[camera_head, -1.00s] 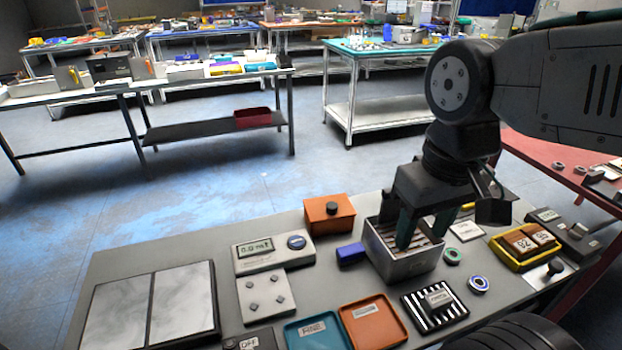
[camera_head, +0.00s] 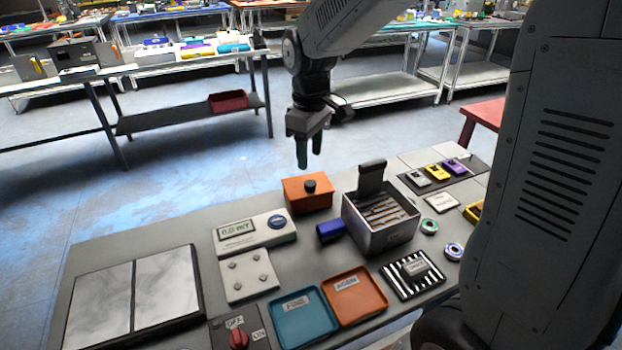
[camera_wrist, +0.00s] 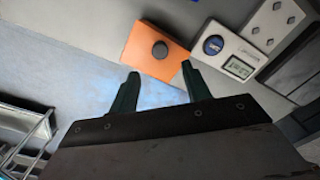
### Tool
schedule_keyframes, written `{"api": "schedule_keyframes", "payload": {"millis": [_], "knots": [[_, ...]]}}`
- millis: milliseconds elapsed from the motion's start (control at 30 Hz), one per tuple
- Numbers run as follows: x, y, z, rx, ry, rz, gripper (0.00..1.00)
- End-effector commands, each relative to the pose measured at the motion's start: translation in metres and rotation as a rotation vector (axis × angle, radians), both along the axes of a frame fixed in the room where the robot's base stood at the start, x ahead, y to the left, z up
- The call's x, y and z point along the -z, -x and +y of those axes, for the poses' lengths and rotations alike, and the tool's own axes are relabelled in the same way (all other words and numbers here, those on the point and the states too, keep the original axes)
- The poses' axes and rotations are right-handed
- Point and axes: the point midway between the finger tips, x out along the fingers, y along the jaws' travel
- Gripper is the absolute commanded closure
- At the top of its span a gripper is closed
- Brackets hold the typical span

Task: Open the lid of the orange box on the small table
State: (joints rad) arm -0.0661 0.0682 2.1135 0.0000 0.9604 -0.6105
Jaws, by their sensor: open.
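The orange box (camera_head: 306,199) stands at the far edge of the small grey table (camera_head: 185,237). Its orange lid (camera_head: 293,186) is on, with a round black knob (camera_head: 310,186) on top. My gripper (camera_head: 309,166) is above the box, fingers pointing down, open and empty, apart from the knob. In the wrist view the orange box (camera_wrist: 143,62) and its knob (camera_wrist: 160,50) lie beyond my two green fingertips (camera_wrist: 160,74). Nothing hides the knob in either view.
A grey metal bin (camera_head: 384,237) with slats inside stands right of the box, a blue block (camera_head: 330,231) between them. A scale (camera_head: 252,233) with a display is at the left. Teal (camera_head: 301,318) and orange trays (camera_head: 356,296) lie in front.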

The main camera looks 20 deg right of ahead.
Motion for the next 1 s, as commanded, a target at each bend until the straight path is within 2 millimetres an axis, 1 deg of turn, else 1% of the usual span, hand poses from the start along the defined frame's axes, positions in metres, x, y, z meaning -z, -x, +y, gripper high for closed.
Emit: {"api": "schedule_keyframes", "payload": {"millis": [167,400,533,700,933,967,1000], "knots": [[0.014,0.001,-0.001,-0.030,0.000,0.001,0.52],[0.053,0.002,-0.001,-0.027,0.000,0.002,0.52],[0.069,0.002,-0.001,-0.027,0.000,0.003,0.52],[0.078,0.001,-0.001,-0.027,0.000,0.000,0.52],[0.079,0.001,0.000,-0.027,0.000,0.000,0.52],[0.079,0.001,0.000,-0.027,0.000,0.000,0.58],[0.079,0.001,0.000,-0.027,0.000,0.000,0.69]]}}
